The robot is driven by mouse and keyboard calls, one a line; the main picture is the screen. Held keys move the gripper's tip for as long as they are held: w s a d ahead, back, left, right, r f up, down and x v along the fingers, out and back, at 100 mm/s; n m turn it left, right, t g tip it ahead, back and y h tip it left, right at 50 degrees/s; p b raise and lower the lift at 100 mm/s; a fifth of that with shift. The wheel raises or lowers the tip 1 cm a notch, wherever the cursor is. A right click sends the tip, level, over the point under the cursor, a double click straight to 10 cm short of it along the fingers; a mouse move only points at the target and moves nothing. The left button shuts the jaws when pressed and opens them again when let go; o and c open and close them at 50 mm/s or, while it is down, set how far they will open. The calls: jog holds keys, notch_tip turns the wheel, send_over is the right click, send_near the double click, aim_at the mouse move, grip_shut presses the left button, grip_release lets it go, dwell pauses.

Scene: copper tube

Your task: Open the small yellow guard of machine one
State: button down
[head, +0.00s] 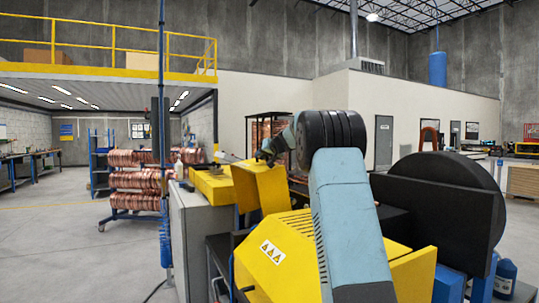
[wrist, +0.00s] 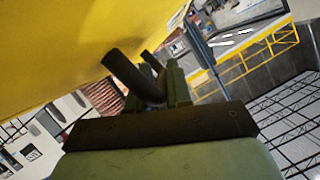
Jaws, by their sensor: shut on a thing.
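The small yellow guard (head: 262,190) of the machine is in the middle of the head view, and its panel stands tilted up above the bench-like grey cabinet. Its yellow face (wrist: 80,45) fills the upper left of the wrist view. A dark curved handle (wrist: 126,76) stands out from that face. My gripper (head: 268,156) is at the guard's top edge, and in the wrist view its green fingers (wrist: 165,88) are closed around the handle. The fingertips are partly hidden behind the handle, and my arm hides part of the machine.
A larger yellow cover (head: 275,255) with a warning label is in front, below my arm. A big black disc-shaped housing (head: 455,200) stands at the right. A rack of copper coils (head: 135,185) is at the left. The floor at the far left is clear.

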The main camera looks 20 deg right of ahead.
jog(key=shift+f, duration=0.2)
jog(key=c, duration=1.1)
grip_release()
jog(key=shift+r, duration=0.1)
jog(key=shift+s+d+r, duration=0.1)
jog(key=shift+s+r, duration=0.1)
jog(key=shift+s, duration=0.05)
jog(key=v, duration=1.3)
jog(key=shift+f, duration=0.1)
jog(key=shift+s, duration=0.1)
